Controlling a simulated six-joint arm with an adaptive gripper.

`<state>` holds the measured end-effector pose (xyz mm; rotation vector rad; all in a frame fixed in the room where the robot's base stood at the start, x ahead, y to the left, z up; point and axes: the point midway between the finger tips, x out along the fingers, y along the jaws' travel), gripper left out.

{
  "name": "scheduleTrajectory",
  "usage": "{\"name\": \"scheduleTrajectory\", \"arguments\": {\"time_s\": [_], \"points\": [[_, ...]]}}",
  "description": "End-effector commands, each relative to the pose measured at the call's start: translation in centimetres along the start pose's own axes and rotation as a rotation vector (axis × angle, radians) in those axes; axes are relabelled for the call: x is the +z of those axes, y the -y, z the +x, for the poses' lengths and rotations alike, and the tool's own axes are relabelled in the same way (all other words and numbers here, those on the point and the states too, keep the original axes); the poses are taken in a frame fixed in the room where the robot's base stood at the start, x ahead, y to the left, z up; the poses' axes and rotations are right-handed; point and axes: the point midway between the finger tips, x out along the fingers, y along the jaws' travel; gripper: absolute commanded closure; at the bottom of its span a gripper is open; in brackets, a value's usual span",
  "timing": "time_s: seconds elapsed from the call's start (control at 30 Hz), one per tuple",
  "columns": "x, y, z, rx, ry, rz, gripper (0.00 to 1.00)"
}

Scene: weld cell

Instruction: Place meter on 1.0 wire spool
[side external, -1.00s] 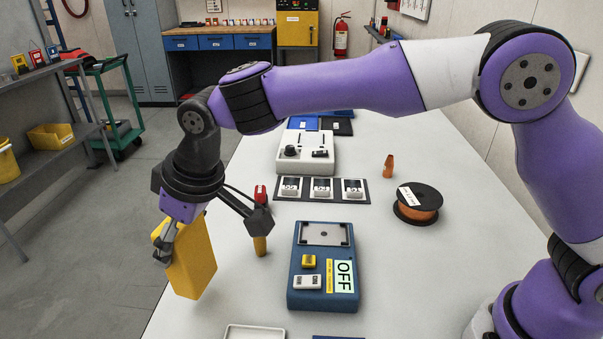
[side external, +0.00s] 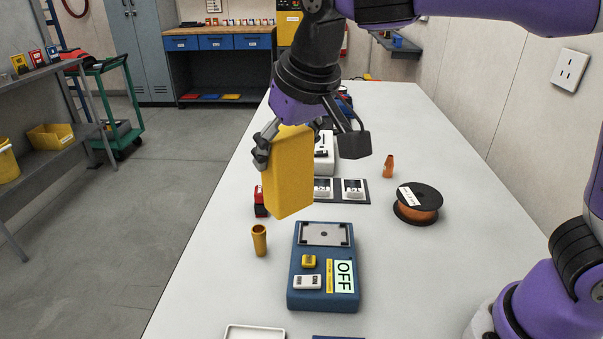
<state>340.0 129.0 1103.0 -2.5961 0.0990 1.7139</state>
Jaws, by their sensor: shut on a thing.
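The meter appears to be the yellow box-shaped thing (side external: 288,178) in my gripper; its face is turned away, so no display shows. My gripper (side external: 292,138) is shut on its upper end and holds it upright, slightly tilted, above the table behind the blue device. A wire spool (side external: 418,203) with black flanges, copper-orange wire and a white label lies flat on the table at the right. The label is too small to read. The meter is to the left of the spool and apart from it.
A blue device (side external: 324,268) marked OFF sits front centre. A yellow-brown cup (side external: 259,240), a red item (side external: 260,202), labelled white blocks (side external: 353,190) and an orange piece (side external: 389,166) stand around. A white tray (side external: 255,332) is at the front edge.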

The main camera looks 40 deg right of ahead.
Motion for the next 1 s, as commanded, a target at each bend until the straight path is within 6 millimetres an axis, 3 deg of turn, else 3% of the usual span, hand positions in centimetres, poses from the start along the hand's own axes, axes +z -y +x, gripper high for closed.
{"name": "scheduleTrajectory", "arguments": {"time_s": [0.03, 0.1, 0.2, 0.3, 0.57, 1.0], "points": [[-0.3, -3.3, -0.4, 0.041, -0.003, 0.102, 0.77], [-0.1, -7.4, -0.9, 0.095, -0.004, 0.23, 0.77], [0.8, -12.3, -1.7, 0.164, -0.005, 0.394, 0.77], [2.1, -15.8, -2.4, 0.217, -0.005, 0.523, 0.77], [4.0, -20.3, -2.8, 0.28, -0.004, 0.667, 0.77], [6.0, -29.6, 2.7, 0.277, 0.0, 0.669, 0.77]]}}
